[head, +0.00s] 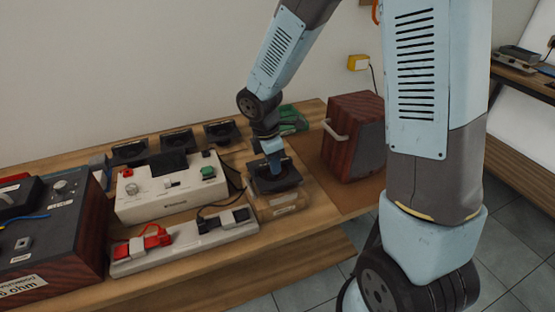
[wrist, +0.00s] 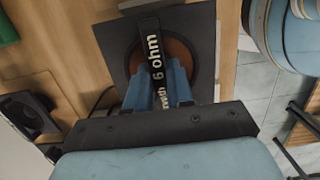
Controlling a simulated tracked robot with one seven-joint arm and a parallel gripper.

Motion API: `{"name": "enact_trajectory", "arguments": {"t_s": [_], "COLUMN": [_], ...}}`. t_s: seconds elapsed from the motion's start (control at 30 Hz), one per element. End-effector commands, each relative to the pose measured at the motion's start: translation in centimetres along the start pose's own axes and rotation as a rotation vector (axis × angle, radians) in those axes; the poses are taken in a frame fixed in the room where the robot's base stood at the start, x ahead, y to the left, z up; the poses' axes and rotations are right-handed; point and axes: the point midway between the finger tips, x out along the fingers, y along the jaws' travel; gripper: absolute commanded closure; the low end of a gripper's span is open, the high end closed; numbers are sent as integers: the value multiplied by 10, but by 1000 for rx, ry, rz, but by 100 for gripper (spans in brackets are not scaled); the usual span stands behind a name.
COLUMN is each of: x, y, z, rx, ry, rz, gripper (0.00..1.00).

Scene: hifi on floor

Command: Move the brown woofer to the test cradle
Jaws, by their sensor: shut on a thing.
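The brown woofer (wrist: 183,54) shows in the wrist view as a dark square frame with a brown cone, crossed by a dark bar marked "6 ohm". My gripper (wrist: 160,88) is shut on this bar. In the head view, the gripper (head: 273,166) points down at the woofer (head: 276,184), which is over a light wooden block with labels (head: 282,207); I cannot tell whether it rests there or is just above. A white tester box (head: 165,196) with a green button and a raised black holder (head: 168,162) stands to the left. I cannot tell which part is the test cradle.
Several dark speakers (head: 177,141) lie in a row along the back. A dark red wooden cabinet with a handle (head: 355,135) stands to the right. A white strip with red and black clips (head: 185,242) lies at the front. A large "ohm" box (head: 55,235) is at far left.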

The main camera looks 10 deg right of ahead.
Motion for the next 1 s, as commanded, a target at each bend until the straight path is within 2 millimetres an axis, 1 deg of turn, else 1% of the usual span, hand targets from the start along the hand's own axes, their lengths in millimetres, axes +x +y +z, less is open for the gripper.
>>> {"name": "enact_trajectory", "arguments": {"t_s": [1.0], "x": [24], "y": [0], "z": [-4], "rx": [0], "ry": [0], "rz": [1], "gripper": [100]}}
